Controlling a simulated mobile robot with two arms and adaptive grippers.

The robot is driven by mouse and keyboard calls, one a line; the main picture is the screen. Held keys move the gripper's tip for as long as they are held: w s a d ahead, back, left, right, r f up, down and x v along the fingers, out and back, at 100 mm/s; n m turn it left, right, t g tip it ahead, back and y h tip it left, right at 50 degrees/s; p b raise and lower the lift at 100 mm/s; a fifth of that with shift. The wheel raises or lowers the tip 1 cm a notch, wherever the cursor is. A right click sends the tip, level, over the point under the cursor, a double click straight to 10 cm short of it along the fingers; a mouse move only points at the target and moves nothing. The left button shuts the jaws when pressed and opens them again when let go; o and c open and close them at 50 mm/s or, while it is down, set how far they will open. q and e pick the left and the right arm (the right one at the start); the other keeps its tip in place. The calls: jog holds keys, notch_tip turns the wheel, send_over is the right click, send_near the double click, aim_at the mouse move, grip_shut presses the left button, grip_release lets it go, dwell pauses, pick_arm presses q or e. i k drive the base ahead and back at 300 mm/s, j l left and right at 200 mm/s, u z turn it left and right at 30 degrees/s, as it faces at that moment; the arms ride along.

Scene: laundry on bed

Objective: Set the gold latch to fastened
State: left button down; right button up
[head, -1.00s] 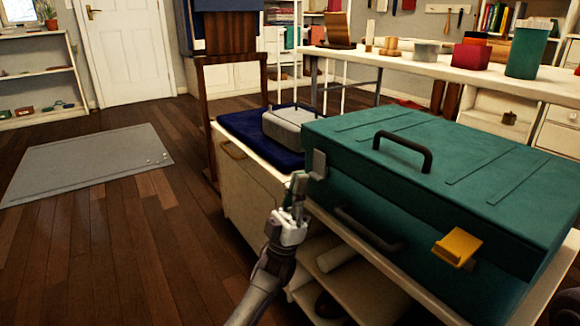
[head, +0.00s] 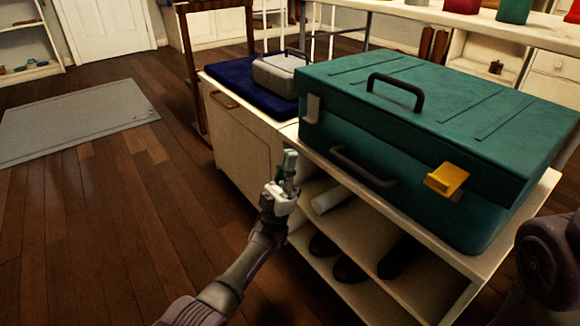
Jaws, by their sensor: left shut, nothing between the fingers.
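The gold latch (head: 446,180) is on the front of a teal case (head: 440,98), toward its right end. It sticks outward from the case front, tilted away from the face. A silver latch (head: 313,108) at the left end lies flat against the case. My left gripper (head: 289,162) is shut and empty, in front of the shelf unit, left of and below the case. It is well apart from the gold latch. My right gripper is out of view; only a dark part of my right arm shows at the lower right edge.
The case stands on a white shelf unit (head: 385,297) with dark shoes (head: 348,270) and a white roll (head: 334,196) below. A grey box (head: 283,74) rests on a dark blue cloth (head: 243,85) to the left. Open wood floor (head: 110,225) lies left.

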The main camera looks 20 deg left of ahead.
aim_at(448, 176)
jog(key=k, duration=1)
